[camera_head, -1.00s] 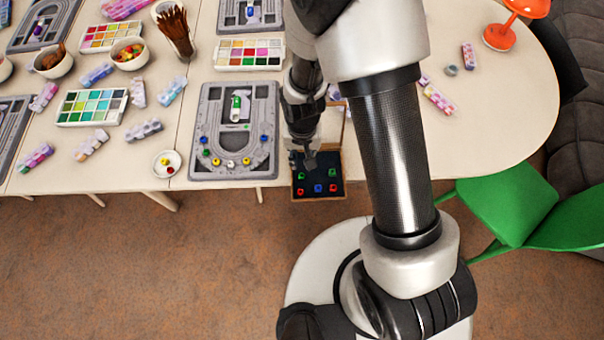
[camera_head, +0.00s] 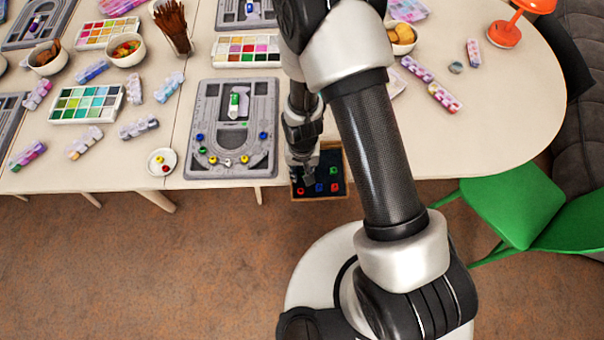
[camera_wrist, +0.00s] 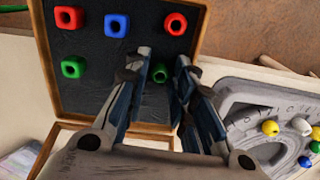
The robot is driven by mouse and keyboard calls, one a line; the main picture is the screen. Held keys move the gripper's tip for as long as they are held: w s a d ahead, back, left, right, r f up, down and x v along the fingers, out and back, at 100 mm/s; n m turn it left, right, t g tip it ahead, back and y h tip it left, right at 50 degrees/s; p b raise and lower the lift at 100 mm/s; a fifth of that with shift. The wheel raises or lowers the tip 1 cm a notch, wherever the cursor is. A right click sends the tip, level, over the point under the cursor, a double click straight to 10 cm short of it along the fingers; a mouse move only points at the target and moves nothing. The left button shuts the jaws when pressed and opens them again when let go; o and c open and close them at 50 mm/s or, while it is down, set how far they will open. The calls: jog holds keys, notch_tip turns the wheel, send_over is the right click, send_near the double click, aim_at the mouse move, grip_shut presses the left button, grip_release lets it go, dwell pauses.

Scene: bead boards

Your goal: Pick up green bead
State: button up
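A dark-lined box with a wooden rim (camera_head: 345,178) holds several beads. In the wrist view, a green bead (camera_wrist: 160,73) lies on the dark lining between the two fingers of my gripper (camera_wrist: 162,60). My gripper is open, with one finger on each side of this bead and visible gaps between. In the head view, my gripper (camera_head: 308,177) is over the left part of the box and hides this bead. A second green bead (camera_wrist: 72,66) lies further left in the wrist view; it also shows in the head view (camera_head: 333,171).
Red beads (camera_wrist: 69,18) (camera_wrist: 176,23) and a blue bead (camera_wrist: 117,25) lie along one side of the box. A grey bead board (camera_head: 232,163) with coloured beads is left of the box in the head view. A small dish (camera_head: 162,161) and paint sets cover the table further left.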

jog(key=shift+c, duration=0.3)
jog(key=c, duration=0.3)
jog(key=shift+c, duration=0.2)
